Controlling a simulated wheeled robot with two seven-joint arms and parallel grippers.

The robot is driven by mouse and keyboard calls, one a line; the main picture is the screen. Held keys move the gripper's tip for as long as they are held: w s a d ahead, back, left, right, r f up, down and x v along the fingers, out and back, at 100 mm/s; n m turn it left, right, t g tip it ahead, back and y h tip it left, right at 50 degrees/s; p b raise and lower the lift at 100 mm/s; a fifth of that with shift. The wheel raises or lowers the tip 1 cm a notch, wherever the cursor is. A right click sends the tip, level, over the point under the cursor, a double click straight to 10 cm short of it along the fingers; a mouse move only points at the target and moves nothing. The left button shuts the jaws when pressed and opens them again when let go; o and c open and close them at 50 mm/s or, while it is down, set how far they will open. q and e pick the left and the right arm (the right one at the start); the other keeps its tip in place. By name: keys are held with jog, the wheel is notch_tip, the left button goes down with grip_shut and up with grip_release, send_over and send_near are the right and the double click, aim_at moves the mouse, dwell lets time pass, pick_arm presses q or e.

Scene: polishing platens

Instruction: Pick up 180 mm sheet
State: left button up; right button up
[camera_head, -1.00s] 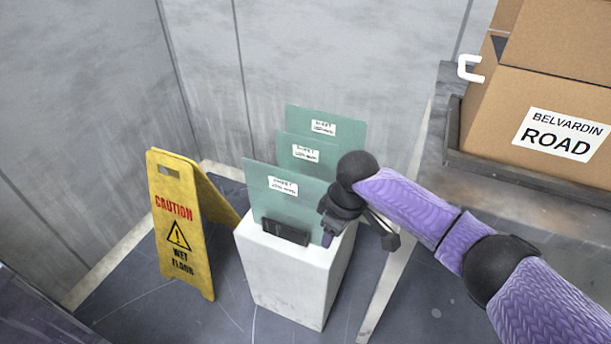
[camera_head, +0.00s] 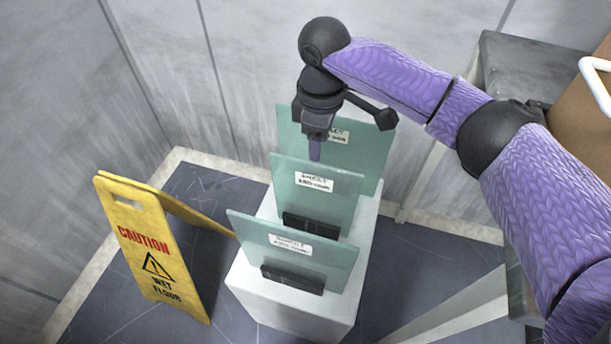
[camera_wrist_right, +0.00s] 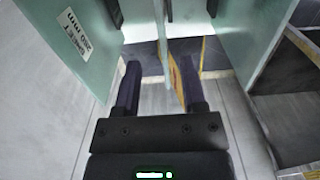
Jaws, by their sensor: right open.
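Three translucent green sheets stand upright on a white pedestal: the front sheet (camera_head: 300,262), the middle sheet (camera_head: 325,205) and the back sheet (camera_head: 355,160). My right gripper (camera_head: 315,157) points down near the middle sheet's top edge, in front of the back sheet. In the right wrist view its open jaws (camera_wrist_right: 160,68) have one sheet (camera_wrist_right: 161,38) edge-on between them. A labelled sheet (camera_wrist_right: 70,50) is at left and another sheet (camera_wrist_right: 243,40) at right. My left gripper is out of view.
Black holders grip the lower edges of the front sheet (camera_head: 292,279) and middle sheet (camera_head: 311,225). A yellow wet-floor sign (camera_head: 150,245) stands left of the white pedestal (camera_head: 290,315). A grey bench (camera_head: 520,65) with a cardboard box (camera_head: 570,100) is at right. Grey walls close the back.

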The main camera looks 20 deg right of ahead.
aim_at(315, 175)
jog(key=f+b, duration=0.2)
jog(key=f, duration=0.1)
jog(key=f+b, duration=0.2)
jog(key=f, duration=0.1)
jog(key=f+b, duration=0.3)
jog(key=f, duration=0.1)
jog(key=shift+a, duration=0.25)
jog(key=shift+r, duration=0.2)
jog(key=c, duration=0.3)
grip_shut()
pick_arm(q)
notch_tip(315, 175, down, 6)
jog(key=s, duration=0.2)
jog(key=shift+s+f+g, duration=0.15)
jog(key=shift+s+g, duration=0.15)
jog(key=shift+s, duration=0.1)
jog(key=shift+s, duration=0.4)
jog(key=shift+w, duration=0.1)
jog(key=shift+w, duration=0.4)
